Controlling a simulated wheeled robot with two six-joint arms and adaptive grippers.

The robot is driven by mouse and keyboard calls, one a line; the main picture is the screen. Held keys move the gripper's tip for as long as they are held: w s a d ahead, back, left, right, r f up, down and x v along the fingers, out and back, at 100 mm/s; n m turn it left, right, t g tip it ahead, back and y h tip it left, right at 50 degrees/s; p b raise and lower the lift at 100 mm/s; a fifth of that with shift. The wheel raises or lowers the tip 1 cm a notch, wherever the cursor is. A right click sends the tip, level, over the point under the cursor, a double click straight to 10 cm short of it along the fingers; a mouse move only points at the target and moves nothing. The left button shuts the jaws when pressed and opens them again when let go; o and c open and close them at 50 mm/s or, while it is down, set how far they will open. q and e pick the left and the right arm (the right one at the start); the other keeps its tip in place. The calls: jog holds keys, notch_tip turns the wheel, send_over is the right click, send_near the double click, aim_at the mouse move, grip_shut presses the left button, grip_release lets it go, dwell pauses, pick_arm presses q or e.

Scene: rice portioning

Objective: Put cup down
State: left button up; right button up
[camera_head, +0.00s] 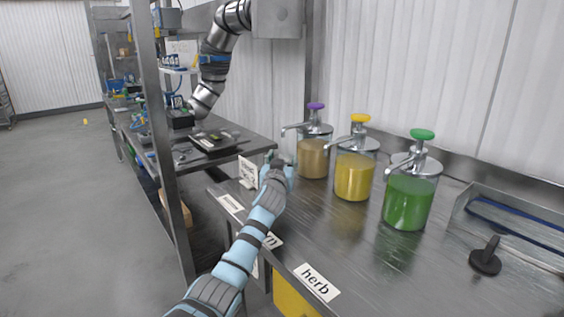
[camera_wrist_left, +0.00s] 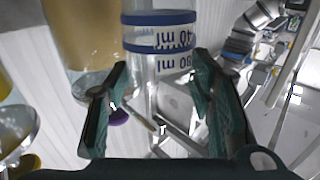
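My left gripper (camera_head: 275,168) is over the steel counter's far left part, beside the dispenser with the purple top. In the left wrist view its teal fingers (camera_wrist_left: 160,95) stand on both sides of a clear measuring cup (camera_wrist_left: 160,62) with blue bands and "ml" marks. The fingertips appear to touch the cup's sides, so the gripper looks shut on it. The picture is inverted there, and the lettering is upside down. In the head view the cup is mostly hidden by the gripper. My right gripper is not in view.
Pump dispensers with purple (camera_head: 313,152), yellow (camera_head: 354,172) and green (camera_head: 408,198) tops stand along the counter (camera_head: 350,245). A "herb" label (camera_head: 317,282) lies at the front edge. A black-handled tool (camera_head: 486,258) is at right.

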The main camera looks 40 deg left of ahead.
pick_arm(q)
jog(key=shift+o, duration=1.4)
jog(key=shift+f, duration=0.75)
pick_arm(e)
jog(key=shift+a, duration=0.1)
pick_arm(q)
jog(key=shift+r+p, duration=0.8)
jog(key=shift+p, duration=0.05)
jog(key=v, duration=0.2)
jog(key=shift+s+d+f+p, duration=0.1)
jog(key=shift+s+d+p, duration=0.1)
jog(key=shift+s+p, duration=0.1)
jog(key=v, duration=0.3)
jog(key=p+v, duration=0.1)
jog(key=v, duration=0.5)
jog(key=shift+s+r, duration=0.1)
jog(key=shift+r, duration=0.2)
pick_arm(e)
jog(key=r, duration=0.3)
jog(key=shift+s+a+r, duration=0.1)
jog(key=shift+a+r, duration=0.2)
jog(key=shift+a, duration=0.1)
pick_arm(q)
jog(key=shift+a, duration=0.1)
